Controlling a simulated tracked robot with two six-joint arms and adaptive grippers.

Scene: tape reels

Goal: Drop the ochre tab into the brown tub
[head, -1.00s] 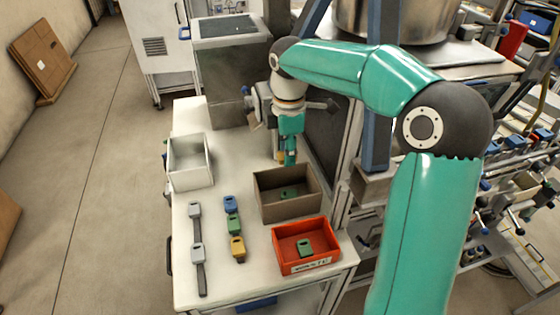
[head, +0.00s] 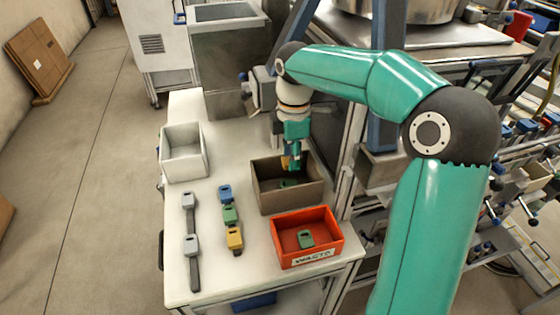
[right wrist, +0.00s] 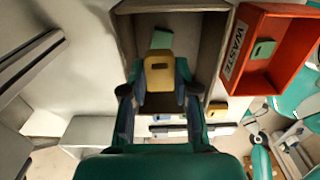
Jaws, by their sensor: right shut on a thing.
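My right gripper (head: 291,163) is shut on an ochre tab (right wrist: 159,72), which sits between its two fingers in the right wrist view. It holds the tab over the far part of the brown tub (head: 263,203); the tub's wall also shows in the right wrist view (right wrist: 211,50). A green tab (right wrist: 162,40) lies in the tub, partly hidden there by the held tab. Another ochre tab (head: 235,239) lies on the table in a row with a green tab (head: 230,214) and a blue tab (head: 225,193). My left gripper is not in view.
A red bin (head: 329,254) marked WASTE, with a green tab (head: 306,239) in it, stands just in front of the tub. A white bin (head: 186,172) stands at the left. Grey tabs (head: 190,244) on a dark strip lie near the table's left edge.

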